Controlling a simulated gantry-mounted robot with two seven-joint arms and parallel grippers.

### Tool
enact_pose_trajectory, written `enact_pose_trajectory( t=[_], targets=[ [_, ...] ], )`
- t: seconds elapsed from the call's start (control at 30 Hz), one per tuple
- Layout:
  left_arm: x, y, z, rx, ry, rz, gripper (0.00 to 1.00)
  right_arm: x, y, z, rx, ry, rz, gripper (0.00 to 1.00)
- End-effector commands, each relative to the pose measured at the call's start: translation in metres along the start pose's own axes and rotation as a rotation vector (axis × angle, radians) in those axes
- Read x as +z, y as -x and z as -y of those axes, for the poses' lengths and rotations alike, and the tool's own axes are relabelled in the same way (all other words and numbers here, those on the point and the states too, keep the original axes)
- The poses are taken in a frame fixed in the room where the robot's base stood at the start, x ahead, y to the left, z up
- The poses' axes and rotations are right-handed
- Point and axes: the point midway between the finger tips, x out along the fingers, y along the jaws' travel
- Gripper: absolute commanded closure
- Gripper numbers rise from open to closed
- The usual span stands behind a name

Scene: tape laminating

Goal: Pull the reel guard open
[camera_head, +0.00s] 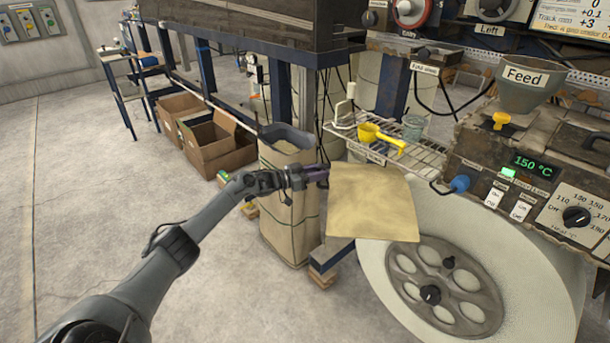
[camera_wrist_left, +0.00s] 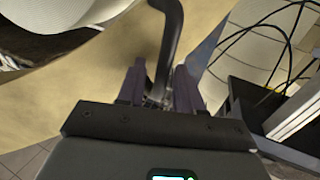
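The reel guard (camera_head: 372,203) is a tan curved panel over the upper left of the big white reel (camera_head: 525,255). In the left wrist view the tan panel (camera_wrist_left: 60,95) fills much of the left side, and a dark curved handle (camera_wrist_left: 172,40) runs down from the top. My left gripper (camera_head: 318,173) is at the panel's left edge. Its purple fingers (camera_wrist_left: 162,85) stand on either side of the handle's lower end. I cannot tell whether they press on it. The handle is hidden in the head view. My right gripper is not in view.
A wire shelf (camera_head: 415,158) with a yellow scoop (camera_head: 380,136) stands behind the guard. The machine with a feed funnel (camera_head: 526,88) is at the right. A tall brown bin (camera_head: 290,215) stands close beside my left gripper. The floor at the left is open.

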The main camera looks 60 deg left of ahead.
Motion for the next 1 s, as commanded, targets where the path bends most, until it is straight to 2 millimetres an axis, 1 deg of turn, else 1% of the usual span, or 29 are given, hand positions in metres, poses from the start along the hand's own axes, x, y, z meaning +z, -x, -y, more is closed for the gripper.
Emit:
enact_pose_trajectory(
  t=[0.17,0.27,0.5,0.7,0.9,1.0],
  targets=[
    [-0.002,0.013,0.000,0.000,0.001,0.003,0.65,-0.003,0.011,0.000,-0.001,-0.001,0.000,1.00],
    [-0.003,0.025,0.000,0.000,0.000,0.003,0.65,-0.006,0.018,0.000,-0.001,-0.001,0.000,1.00],
    [-0.003,0.059,-0.001,0.000,0.001,0.004,0.65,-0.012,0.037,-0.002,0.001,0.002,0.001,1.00],
    [-0.002,0.084,-0.001,0.000,0.000,0.004,0.65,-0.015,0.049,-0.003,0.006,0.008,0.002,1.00],
    [-0.001,0.100,-0.001,0.001,0.000,0.002,0.65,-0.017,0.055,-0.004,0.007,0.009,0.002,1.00],
    [-0.001,0.104,-0.001,0.001,0.000,0.001,0.65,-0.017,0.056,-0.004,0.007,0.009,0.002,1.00]
  ],
)
